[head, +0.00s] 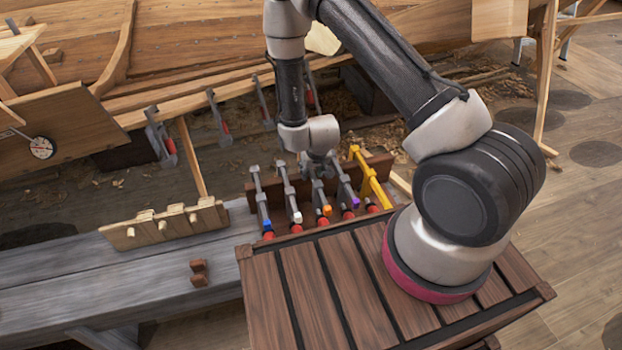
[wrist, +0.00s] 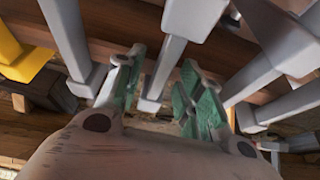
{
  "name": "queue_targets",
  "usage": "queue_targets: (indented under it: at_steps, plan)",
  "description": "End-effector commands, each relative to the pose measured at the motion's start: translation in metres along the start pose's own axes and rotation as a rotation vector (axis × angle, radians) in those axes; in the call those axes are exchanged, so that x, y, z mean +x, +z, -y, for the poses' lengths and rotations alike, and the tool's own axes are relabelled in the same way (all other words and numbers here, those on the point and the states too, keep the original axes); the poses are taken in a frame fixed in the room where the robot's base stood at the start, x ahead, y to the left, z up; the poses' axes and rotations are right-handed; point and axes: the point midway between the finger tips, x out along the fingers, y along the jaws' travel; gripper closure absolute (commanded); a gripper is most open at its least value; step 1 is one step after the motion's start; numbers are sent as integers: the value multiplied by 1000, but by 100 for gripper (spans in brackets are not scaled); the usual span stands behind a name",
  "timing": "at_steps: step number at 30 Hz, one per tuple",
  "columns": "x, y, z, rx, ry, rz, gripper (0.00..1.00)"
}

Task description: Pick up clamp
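Several bar clamps stand in a row in a wooden rack (head: 262,188). Four are grey, with blue (head: 260,196), white (head: 289,193), orange (head: 321,197) and purple (head: 345,184) marks; one is yellow (head: 370,178). My gripper (head: 317,168) is at the top of the orange-marked clamp. In the wrist view my gripper (wrist: 157,95) is open, with green finger pads either side of a grey clamp bar (wrist: 164,70), which appears to be the orange-marked one. I cannot tell whether either pad touches it. The yellow clamp also shows at the left of the wrist view (wrist: 20,58).
Neighbouring clamp bars stand close on both sides of my fingers. More clamps (head: 161,137) hang along the hull plank (head: 185,108). A wooden peg block (head: 163,224) and a small brown piece (head: 200,273) lie on the grey bench (head: 120,290).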

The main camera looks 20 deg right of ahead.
Motion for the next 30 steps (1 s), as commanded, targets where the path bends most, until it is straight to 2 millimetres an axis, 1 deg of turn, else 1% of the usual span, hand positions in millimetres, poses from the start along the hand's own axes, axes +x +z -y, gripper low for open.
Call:
queue_targets:
  at_steps: [7, 8, 12, 14, 30]
  plan:
    - [0, 0, 0, 0, 0, 0, 62]
    - [0, 0, 0, 0, 0, 0, 64]
    - [0, 0, 0, 0, 0, 0, 90]
    - [0, 0, 0, 0, 0, 0, 100]
    - [0, -1, 0, 0, -1, -1, 100]
